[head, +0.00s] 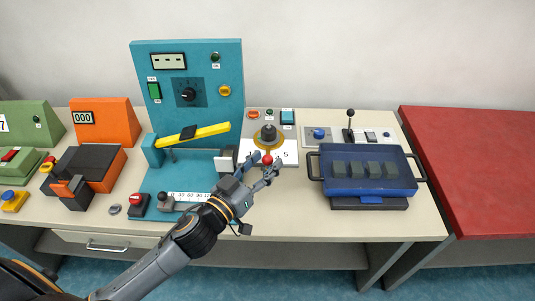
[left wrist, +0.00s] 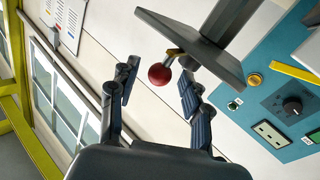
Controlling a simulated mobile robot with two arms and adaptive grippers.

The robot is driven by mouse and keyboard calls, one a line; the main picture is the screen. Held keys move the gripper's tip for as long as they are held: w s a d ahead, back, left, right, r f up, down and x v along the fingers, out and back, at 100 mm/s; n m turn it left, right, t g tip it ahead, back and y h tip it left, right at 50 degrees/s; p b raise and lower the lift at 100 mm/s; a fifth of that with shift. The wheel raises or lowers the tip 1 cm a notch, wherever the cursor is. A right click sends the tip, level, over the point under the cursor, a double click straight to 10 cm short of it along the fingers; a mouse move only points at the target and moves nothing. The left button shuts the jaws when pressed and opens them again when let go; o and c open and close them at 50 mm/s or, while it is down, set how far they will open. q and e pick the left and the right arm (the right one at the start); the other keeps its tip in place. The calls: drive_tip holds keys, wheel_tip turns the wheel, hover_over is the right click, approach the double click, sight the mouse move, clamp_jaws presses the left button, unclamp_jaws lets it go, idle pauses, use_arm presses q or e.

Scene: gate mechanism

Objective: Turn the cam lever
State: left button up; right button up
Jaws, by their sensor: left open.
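The cam lever has a red ball knob (head: 267,159) at the front of a round brass cam (head: 266,139) with a dark hub, by a white scale plate (head: 288,150). My left gripper (head: 264,167) is open, with its fingers pointing at the knob. In the left wrist view the red knob (left wrist: 160,75) lies between the two open fingers (left wrist: 158,83), nearer the left one in the picture. A short brass arm (left wrist: 173,55) joins it to the mechanism. Gaps show on both sides of the knob in that view. My right gripper is not seen.
A teal panel (head: 230,75) with a dial and a yellow bar (head: 200,133) stand left of the cam. A blue case (head: 335,187) with handles is close on the right. A white block (head: 224,163) is beside my gripper. The red table (head: 470,170) is clear.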

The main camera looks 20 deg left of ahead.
use_arm(q)
drive_tip(key=shift+x, duration=0.9)
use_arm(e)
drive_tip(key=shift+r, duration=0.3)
use_arm(q)
drive_tip(key=shift+c, duration=0.2)
clamp_jaws()
